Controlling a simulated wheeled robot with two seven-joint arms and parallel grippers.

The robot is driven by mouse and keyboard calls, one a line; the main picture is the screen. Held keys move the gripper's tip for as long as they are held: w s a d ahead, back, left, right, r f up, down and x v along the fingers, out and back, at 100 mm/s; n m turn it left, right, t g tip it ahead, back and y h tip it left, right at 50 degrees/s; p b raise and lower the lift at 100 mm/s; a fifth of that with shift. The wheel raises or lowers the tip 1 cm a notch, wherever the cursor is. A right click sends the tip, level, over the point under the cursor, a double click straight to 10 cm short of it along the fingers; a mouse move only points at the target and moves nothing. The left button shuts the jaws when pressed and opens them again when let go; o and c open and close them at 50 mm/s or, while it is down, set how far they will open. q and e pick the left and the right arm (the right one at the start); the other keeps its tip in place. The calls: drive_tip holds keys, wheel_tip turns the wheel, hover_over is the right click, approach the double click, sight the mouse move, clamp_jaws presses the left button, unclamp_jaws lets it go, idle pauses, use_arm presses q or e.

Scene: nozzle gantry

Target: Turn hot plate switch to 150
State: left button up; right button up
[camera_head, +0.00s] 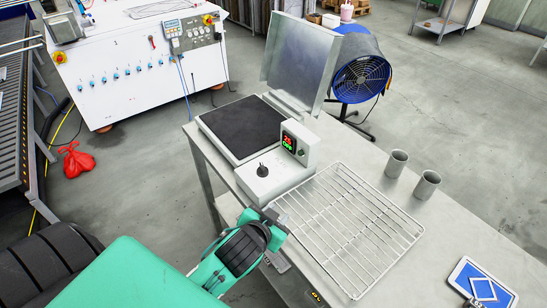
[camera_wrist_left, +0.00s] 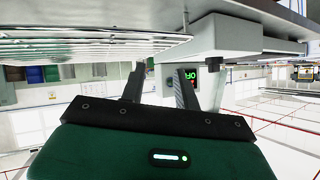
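The hot plate (camera_head: 245,122) has a black square top and stands on the metal table. Its control box (camera_head: 268,180) carries a black knob (camera_head: 262,170) and an upright display (camera_head: 295,142) with red and green characters; I cannot read the setting at the knob. My left gripper (camera_head: 276,217) is in front of the control box, apart from the knob. In the left wrist view, which is upside down, the fingers (camera_wrist_left: 160,82) are spread with nothing between them. The knob (camera_wrist_left: 213,64) shows beyond them, to the right. My right gripper is not in view.
A wire rack (camera_head: 350,222) lies on the table right of the control box. Two metal cups (camera_head: 396,163) stand behind it. A sheet-metal panel (camera_head: 300,60) rises behind the hot plate. A blue and white object (camera_head: 481,284) is at the front right.

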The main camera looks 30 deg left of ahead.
use_arm(q)
drive_tip(key=w+d+r+m+t+h, duration=0.4)
drive_tip(key=w+r, duration=0.1)
drive_tip(key=r, duration=0.4)
drive_tip(key=w+d+r+m+t+h, duration=0.4)
drive_tip(key=w+d+r+h, duration=0.1)
drive_tip(key=r, duration=0.4)
drive_tip(key=d+r+m+g+h, duration=0.3)
drive_tip(key=d+r+m+h, duration=0.1)
drive_tip(key=m+h, duration=0.3)
drive_tip(key=m+g+y, duration=0.9)
drive_tip(key=g+y, duration=0.6)
drive_tip(key=g, duration=0.2)
hover_over(263, 168)
wheel_tip(263, 168, down, 8)
wheel_tip(263, 168, down, 12)
drive_tip(key=p, duration=0.3)
drive_tip(key=shift+r+p, duration=0.25)
drive_tip(key=shift+p, duration=0.05)
drive_tip(key=shift+w+f, duration=0.1)
drive_tip(key=shift+f, duration=0.65)
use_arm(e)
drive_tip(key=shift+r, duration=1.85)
